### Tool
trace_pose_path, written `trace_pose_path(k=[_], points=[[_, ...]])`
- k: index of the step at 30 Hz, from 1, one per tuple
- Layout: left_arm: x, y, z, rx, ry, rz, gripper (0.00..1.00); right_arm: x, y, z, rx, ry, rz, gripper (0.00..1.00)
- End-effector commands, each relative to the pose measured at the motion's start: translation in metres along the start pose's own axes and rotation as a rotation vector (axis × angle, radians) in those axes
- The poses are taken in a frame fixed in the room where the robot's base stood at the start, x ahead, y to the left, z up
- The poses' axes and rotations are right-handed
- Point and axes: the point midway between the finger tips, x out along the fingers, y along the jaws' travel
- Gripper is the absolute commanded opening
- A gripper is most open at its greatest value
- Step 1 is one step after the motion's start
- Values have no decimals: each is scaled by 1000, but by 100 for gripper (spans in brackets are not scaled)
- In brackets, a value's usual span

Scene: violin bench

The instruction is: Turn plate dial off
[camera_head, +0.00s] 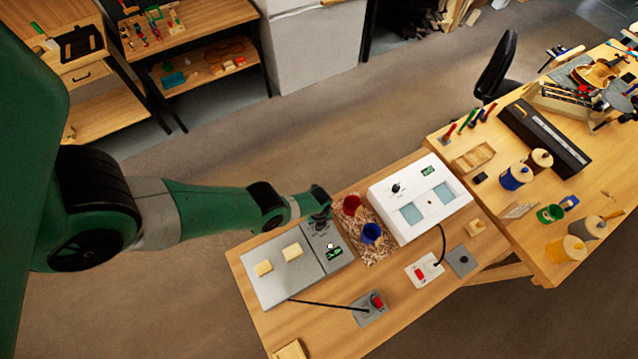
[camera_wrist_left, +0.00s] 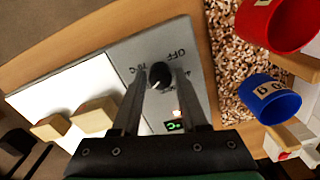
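The hot plate (camera_head: 272,287) is a grey unit with two pale blocks on top and a panel on its right side. The plate dial (camera_wrist_left: 160,75) is a round black knob with a white pointer mark, with printed "OFF" lettering near it. Below it a small lamp is lit, and a green display (camera_wrist_left: 174,126) glows; the display also shows in the head view (camera_head: 334,252). My left gripper (camera_wrist_left: 160,70) is open, its fingers on either side of the dial with gaps visible. In the head view my left gripper (camera_head: 320,217) hides most of the dial. My right gripper is out of view.
Right of the panel are wood shavings with a red cup (camera_head: 352,204) and a blue cup (camera_head: 372,233). A white device (camera_head: 419,199) stands beyond them. A grey switch box (camera_head: 370,310) with a red switch and a cable sits in front.

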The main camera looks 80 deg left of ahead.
Motion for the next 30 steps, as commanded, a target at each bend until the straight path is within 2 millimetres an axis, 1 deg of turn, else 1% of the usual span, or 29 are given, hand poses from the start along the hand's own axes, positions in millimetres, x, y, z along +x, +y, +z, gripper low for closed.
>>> trace_pose_path(k=[1,5,6,7,14,20,26,30], points=[[0,0,0,0,0,0,32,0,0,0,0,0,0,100],[0,0,0,0,0,0,9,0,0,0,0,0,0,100],[0,0,0,0,0,0,1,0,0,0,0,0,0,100],[0,0,0,0,0,0,0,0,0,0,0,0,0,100],[0,0,0,-4,0,0,0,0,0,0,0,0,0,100],[0,0,0,-45,0,0,0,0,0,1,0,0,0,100],[1,1,0,-151,0,1,0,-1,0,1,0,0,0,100],[1,0,0,-261,0,-1,0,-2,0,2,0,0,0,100]])
